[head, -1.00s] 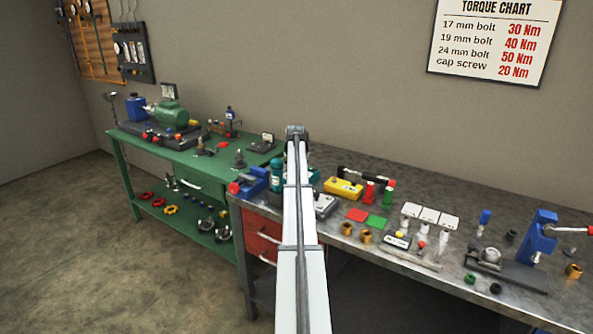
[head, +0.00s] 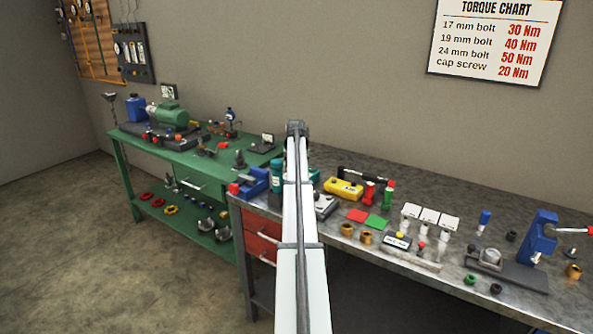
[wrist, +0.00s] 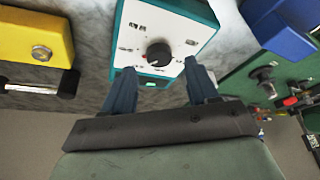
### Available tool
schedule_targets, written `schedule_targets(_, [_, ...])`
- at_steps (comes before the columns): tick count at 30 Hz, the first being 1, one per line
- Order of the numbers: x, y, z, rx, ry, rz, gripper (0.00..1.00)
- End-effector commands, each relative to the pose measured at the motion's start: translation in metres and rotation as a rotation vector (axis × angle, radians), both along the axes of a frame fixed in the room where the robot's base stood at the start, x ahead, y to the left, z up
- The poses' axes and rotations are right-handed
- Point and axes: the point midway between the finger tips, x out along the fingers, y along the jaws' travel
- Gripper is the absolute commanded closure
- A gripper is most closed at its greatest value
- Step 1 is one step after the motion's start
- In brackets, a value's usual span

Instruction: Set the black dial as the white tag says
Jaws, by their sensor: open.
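The black dial (wrist: 158,54) sits on the white face of a teal box (wrist: 206,52) in the wrist view. Small markings surround the dial, too small to read. My gripper (wrist: 158,68) is open, its two dark blue fingers apart, one on each side of the dial's lower part in the picture; I cannot tell how far above the face they are. In the head view the teal box (head: 276,172) shows beside my arm, which hides part of it. No white tag that I can read for the dial shows clearly; several small white cards (head: 430,215) stand on the grey bench.
A yellow box (wrist: 30,35) is at the left in the wrist view, and a blue vise (wrist: 278,25) at the right. The green bench (head: 190,152) holds a pump and small tools. The grey bench (head: 340,158) is crowded at the right. A torque chart (head: 495,38) hangs on the wall.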

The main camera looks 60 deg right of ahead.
Motion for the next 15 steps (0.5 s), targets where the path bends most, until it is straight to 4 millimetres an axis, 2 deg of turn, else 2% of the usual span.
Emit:
schedule_targets(9, [-0.013,0.021,0.06,-0.003,-0.002,0.0,0.41])
schedule_targets(15, [-0.019,0.031,0.087,-0.002,-0.001,0.0,0.41])
